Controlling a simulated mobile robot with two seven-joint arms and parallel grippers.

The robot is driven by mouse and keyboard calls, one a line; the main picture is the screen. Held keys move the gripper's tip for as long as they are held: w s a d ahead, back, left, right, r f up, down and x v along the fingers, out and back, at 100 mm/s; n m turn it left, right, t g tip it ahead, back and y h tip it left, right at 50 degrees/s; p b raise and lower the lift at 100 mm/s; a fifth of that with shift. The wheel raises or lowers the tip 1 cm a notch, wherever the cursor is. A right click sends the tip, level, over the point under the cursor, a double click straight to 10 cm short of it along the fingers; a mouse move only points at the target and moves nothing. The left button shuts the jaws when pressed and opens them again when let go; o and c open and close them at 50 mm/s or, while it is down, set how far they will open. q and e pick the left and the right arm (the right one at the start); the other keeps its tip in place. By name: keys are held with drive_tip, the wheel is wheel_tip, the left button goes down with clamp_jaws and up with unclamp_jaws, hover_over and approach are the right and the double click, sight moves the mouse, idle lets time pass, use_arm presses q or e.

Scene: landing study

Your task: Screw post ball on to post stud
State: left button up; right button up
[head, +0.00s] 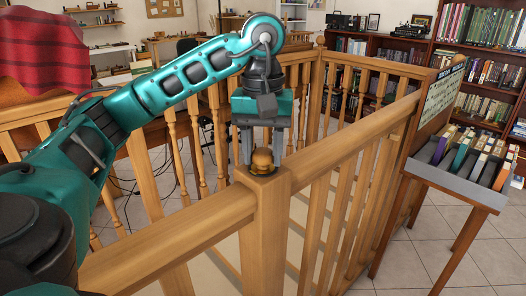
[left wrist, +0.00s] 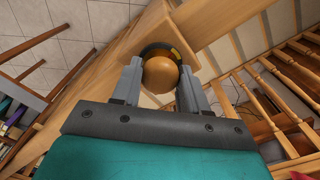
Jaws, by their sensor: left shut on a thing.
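The post ball (head: 262,161) is a round wooden knob. It sits at the top of the near corner post (head: 264,232) of the wooden railing. My left gripper (head: 262,158) comes down over the post from above, with its grey fingers on both sides of the ball. In the left wrist view, the ball (left wrist: 161,75) is between the fingertips, with a dark ring around its far side over the post top. My left gripper (left wrist: 160,92) is shut on the ball. The post stud is hidden. My right gripper is in neither view.
Wooden handrails (head: 345,138) with balusters run from the post to both sides. A slanted book cart (head: 455,180) with books stands at the right. Bookshelves (head: 480,80) line the back. A red cloth (head: 45,50) hangs at the left. Tiled floor (head: 425,225) is clear at the right.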

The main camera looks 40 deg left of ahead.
sight(263, 151)
use_arm(q)
drive_tip(key=shift+s+f+m, duration=0.1)
drive_tip(key=shift+f+m, duration=0.1)
drive_tip(key=shift+m, duration=0.6)
drive_tip(key=o, duration=1.1)
drive_tip(key=shift+r, duration=0.1)
drive_tip(key=shift+r, duration=0.1)
drive_tip(key=shift+r+p, duration=0.35)
wheel_tip(263, 151, up, 12)
drive_tip(key=p, duration=0.7)
drive_tip(key=shift+f, duration=0.1)
